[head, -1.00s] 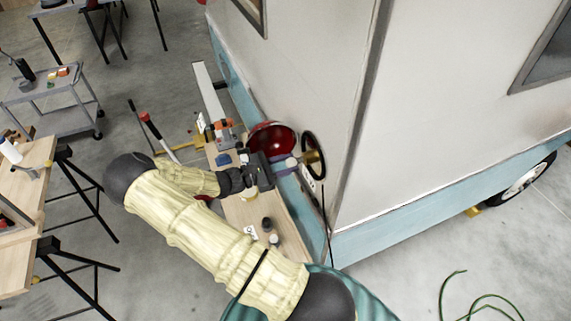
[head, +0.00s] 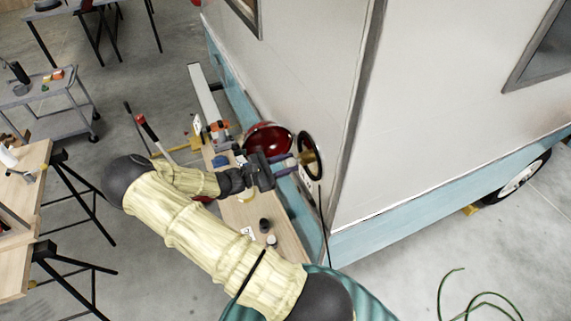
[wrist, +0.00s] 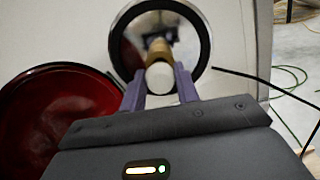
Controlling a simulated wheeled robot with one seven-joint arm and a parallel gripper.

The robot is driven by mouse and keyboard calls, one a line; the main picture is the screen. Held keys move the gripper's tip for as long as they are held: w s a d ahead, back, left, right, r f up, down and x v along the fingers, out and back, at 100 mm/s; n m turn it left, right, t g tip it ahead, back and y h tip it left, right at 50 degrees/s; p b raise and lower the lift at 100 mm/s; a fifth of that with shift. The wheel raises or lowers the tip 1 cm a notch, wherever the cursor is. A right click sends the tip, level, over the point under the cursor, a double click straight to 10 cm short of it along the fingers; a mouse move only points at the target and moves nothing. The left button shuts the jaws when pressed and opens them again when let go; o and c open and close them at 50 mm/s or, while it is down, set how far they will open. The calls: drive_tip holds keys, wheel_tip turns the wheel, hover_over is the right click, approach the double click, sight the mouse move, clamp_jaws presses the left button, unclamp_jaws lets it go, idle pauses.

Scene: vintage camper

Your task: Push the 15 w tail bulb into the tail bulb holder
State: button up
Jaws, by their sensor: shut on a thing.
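My gripper (wrist: 160,90) is shut on the 15 w tail bulb (wrist: 160,78), whose pale rounded end shows between the two purple fingers in the wrist view. The tail bulb holder (wrist: 156,47) is a brass-coloured socket in the middle of a round, shiny, black-rimmed lamp base on the camper wall. The bulb lines up in front of the socket in the wrist view; whether its far end is inside, I cannot tell. In the head view my gripper (head: 284,165) reaches right to the round lamp base (head: 309,156), and the bulb is too small to make out.
A red lamp lens (wrist: 55,125) hangs open left of the lamp base, close to my gripper; it also shows in the head view (head: 268,139). A wooden bench (head: 240,212) with several small items stands below. A black cable (wrist: 255,95) runs right from the lamp base.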

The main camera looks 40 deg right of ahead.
drive_tip(key=shift+s+d, duration=0.15)
drive_tip(key=shift+d, duration=0.3)
idle(0.5)
drive_tip(key=o, duration=1)
drive_tip(key=shift+o, duration=0.2)
drive_tip(key=shift+a, duration=0.15)
drive_tip(key=shift+w+a+f+b, duration=0.1)
drive_tip(key=shift+w+a+b, duration=0.1)
drive_tip(key=shift+a+b, duration=0.1)
drive_tip(key=b+v, duration=0.6)
drive_tip(key=v, duration=1)
drive_tip(key=shift+a, duration=0.3)
